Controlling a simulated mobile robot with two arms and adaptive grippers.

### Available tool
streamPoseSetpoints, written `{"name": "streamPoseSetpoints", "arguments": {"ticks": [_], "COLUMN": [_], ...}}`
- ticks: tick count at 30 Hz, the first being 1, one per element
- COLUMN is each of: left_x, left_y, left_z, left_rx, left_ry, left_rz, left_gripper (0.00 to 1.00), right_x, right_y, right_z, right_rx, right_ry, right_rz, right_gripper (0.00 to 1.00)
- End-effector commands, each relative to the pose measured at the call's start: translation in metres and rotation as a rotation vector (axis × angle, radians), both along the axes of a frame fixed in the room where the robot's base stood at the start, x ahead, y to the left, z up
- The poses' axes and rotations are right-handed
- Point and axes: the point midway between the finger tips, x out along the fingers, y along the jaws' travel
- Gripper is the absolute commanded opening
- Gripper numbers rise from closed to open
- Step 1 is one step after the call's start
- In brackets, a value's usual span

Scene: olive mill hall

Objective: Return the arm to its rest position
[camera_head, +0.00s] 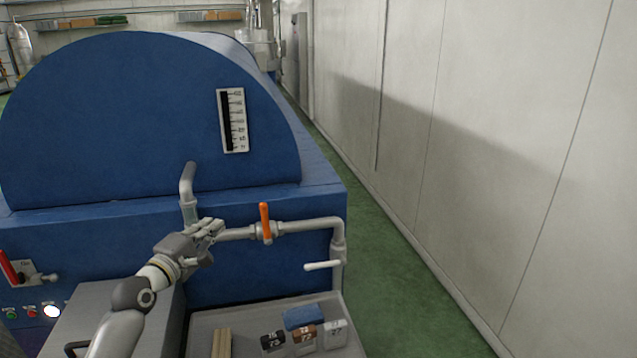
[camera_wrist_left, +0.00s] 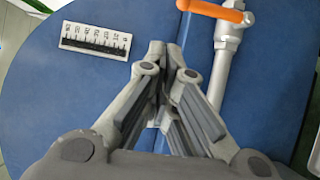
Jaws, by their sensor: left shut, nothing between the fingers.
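My left arm (camera_head: 133,300) reaches in from the lower left of the head view. Its gripper (camera_head: 214,227) is in front of the blue machine (camera_head: 130,130), close to the grey pipe (camera_head: 305,226) with the orange valve handle (camera_head: 265,222). The fingers are shut with nothing between them. In the left wrist view the closed fingertips (camera_wrist_left: 163,52) point at the blue face, with the orange handle (camera_wrist_left: 210,10) at the upper right, apart from them. I cannot tell from the head view whether the gripper touches the pipe. My right gripper is not in view.
A grey tray table (camera_head: 275,312) at the bottom holds a blue cloth (camera_head: 304,317), small labelled blocks (camera_head: 304,334) and wooden strips (camera_head: 221,342). A white-handled valve (camera_head: 322,265) sits on the pipe's lower run. A red lever (camera_head: 9,267) is at left. The green floor (camera_head: 400,290) at right is clear.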

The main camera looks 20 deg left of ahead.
Motion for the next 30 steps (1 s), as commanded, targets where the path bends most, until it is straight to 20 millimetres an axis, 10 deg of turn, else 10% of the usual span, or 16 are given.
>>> {"name": "streamPoseSetpoints", "arguments": {"ticks": [5,11,19,30], "left_x": [-0.003,-0.039,-0.162,-0.305], "left_y": [-0.014,-0.087,-0.188,-0.234], "left_z": [-0.016,-0.104,-0.223,-0.261], "left_rx": [0.051,0.372,0.965,1.409], "left_ry": [0.042,0.274,0.616,0.837], "left_rz": [-0.020,-0.164,-0.528,-0.952], "left_gripper": [0.00,0.00,0.00,0.00], "right_x": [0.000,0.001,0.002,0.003], "right_y": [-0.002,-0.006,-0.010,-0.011], "right_z": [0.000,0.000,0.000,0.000], "right_rx": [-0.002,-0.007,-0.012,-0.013], "right_ry": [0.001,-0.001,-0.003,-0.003], "right_rz": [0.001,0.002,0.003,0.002], "right_gripper": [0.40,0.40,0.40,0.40]}}
